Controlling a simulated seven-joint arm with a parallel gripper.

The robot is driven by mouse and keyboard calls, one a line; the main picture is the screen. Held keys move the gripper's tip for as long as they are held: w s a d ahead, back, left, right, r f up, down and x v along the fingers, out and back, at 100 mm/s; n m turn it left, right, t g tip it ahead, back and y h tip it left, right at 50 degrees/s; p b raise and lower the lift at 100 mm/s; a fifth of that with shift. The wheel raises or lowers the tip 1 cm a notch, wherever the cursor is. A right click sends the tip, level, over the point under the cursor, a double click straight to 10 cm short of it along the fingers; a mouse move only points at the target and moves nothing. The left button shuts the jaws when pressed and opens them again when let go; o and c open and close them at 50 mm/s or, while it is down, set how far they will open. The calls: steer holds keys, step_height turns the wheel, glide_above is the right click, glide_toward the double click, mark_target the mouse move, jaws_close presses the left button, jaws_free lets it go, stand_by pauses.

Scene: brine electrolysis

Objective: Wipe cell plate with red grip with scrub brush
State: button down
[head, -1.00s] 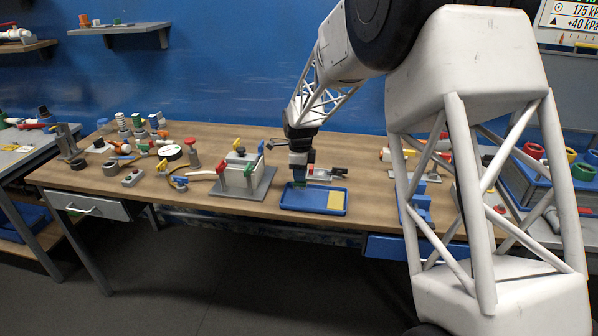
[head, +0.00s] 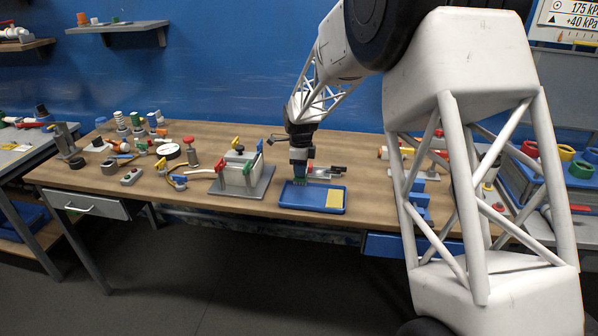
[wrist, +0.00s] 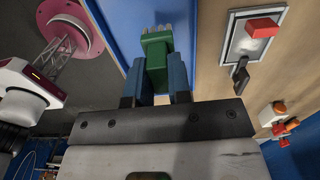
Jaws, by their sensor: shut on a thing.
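My gripper (wrist: 157,72) is shut on the green handle of the scrub brush (wrist: 155,46), with pale bristles pointing away from the jaws. In the head view my gripper (head: 300,168) points down over the blue tray (head: 290,206) at the bench's front edge. The brush is small and partly hidden there, so contact with the tray cannot be told. A grey electrolysis cell box (head: 236,178) with yellow, green and red parts stands left of the tray.
A yellow pad (head: 334,199) lies in the tray's right part. A grey fixture with a red block (wrist: 264,27) and black lever is close to the tray. Several fittings and a round gauge (head: 169,151) crowd the bench's left. My arm hides part of the right.

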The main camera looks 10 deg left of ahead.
steer(key=w+d+r, duration=0.2)
steer(key=w, duration=0.6)
steer(key=w+d+r, duration=0.2)
steer(key=w+d, duration=0.1)
steer(key=w, duration=0.5)
steer(key=shift+w, duration=0.3)
steer(key=shift+f, duration=3.4)
steer(key=shift+s+f, duration=0.75)
steer(key=shift+s, duration=0.15)
steer(key=shift+s+r, duration=0.1)
steer(key=shift+s, duration=2.2)
steer(key=shift+w, duration=3.15)
step_height(320, 180, up, 8)
